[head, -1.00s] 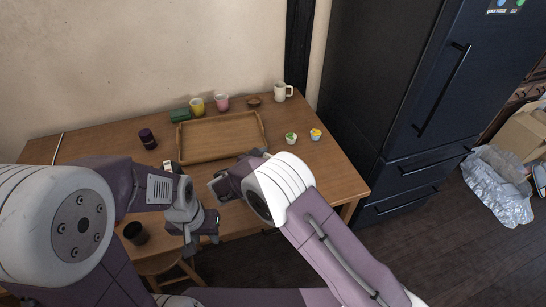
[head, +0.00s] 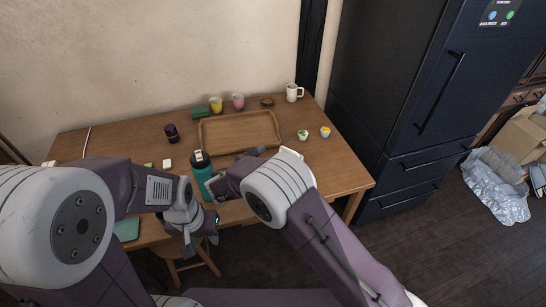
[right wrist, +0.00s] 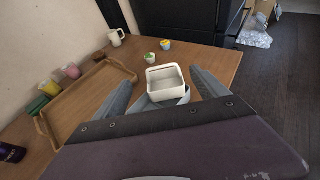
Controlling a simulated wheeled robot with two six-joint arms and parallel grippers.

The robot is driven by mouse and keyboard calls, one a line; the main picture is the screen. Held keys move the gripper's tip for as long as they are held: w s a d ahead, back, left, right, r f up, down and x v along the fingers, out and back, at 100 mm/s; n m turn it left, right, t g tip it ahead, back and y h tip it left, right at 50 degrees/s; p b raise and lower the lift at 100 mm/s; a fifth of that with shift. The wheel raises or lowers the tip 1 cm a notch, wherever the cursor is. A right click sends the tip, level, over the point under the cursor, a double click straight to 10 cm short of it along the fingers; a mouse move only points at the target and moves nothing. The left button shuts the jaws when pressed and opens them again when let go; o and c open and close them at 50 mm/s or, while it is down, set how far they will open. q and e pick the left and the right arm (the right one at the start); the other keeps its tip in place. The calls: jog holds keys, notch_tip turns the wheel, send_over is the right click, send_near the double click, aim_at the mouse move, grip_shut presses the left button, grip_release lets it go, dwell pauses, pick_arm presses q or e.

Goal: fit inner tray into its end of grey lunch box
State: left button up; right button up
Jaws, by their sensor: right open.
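A white-rimmed open tray (right wrist: 165,79) shows in the right wrist view near the table's right part. A grey-blue container (right wrist: 168,100), perhaps the lunch box, shows just below it in the picture, partly hidden by my gripper; I cannot tell whether the tray rests in it. My right gripper (right wrist: 163,84) is open, with one finger on each side of the tray in the picture; contact is not clear. In the head view its wrist hides most of both objects, leaving a pale edge (head: 291,153). My left gripper (head: 203,222) is near the table's front edge, its fingers unclear.
A wooden serving tray (head: 240,133) lies mid-table. Behind it stand a yellow cup (head: 215,104), a pink cup (head: 238,101) and a white mug (head: 292,93). Two cupcakes (head: 303,135) are at right. A stool (head: 190,262) is below.

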jog(key=s+d+f+m+g, duration=0.3)
jog(key=s+d+m+g, duration=0.5)
jog(key=s+d+m, duration=0.5)
jog(key=s+d+m+g+y, duration=0.1)
jog(key=s+d+m+y, duration=0.1)
jog(key=s+m, duration=0.4)
jog(key=s+d+m+g+y, duration=0.1)
jog(key=s+m+y, duration=0.4)
jog(key=m, duration=0.5)
jog(key=shift+s+d+m+y, duration=0.3)
jog(key=shift+s+d+m, duration=0.1)
jog(key=shift+s+d, duration=0.5)
